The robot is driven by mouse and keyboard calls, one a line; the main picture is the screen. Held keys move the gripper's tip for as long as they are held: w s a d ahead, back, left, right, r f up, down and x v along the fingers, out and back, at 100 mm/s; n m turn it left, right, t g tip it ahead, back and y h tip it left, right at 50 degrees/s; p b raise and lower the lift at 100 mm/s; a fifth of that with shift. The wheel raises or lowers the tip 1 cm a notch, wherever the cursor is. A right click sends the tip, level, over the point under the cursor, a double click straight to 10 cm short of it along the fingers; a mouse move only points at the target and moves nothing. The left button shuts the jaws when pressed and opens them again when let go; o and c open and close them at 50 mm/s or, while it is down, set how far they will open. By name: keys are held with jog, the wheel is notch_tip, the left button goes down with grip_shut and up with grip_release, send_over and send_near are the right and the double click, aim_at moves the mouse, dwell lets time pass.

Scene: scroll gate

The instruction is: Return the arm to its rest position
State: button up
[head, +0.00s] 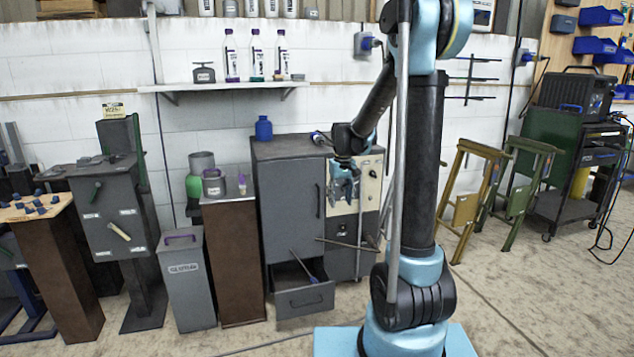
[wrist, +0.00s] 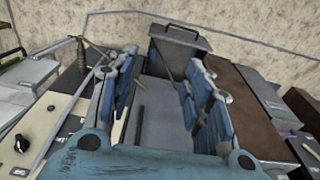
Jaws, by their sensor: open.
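My arm (head: 424,160) stands in the right middle of the head view, its forearm reaching left. My gripper (head: 344,196) hangs in front of the cream panel (head: 369,182) of the grey cabinet (head: 284,200). In the wrist view my gripper (wrist: 164,65) has its two blue fingers wide apart with nothing held between them. The grey cabinet face shows between the fingers, and the pulled-out drawer (wrist: 180,45) lies beyond them. The exact gap between gripper and panel cannot be told.
Thin rods (head: 347,244) stick out near the cabinet's lower right. A bottle shelf (head: 222,87) is on the wall.

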jog(key=s+d+r+m, duration=0.1)
jog(key=s+d, duration=0.3)
jog(key=s, duration=0.9)
jog(key=s+d+r+m, duration=0.15)
jog(key=s+d, duration=0.35)
jog(key=s, duration=0.7)
jog(key=s+d+f+t, duration=0.1)
jog(key=s+f, duration=0.4)
jog(key=s, duration=0.4)
jog(key=shift+d+f+m, duration=0.2)
jog(key=shift+m, duration=0.15)
jog(key=shift+w+f, duration=0.2)
jog(key=shift+w, duration=0.2)
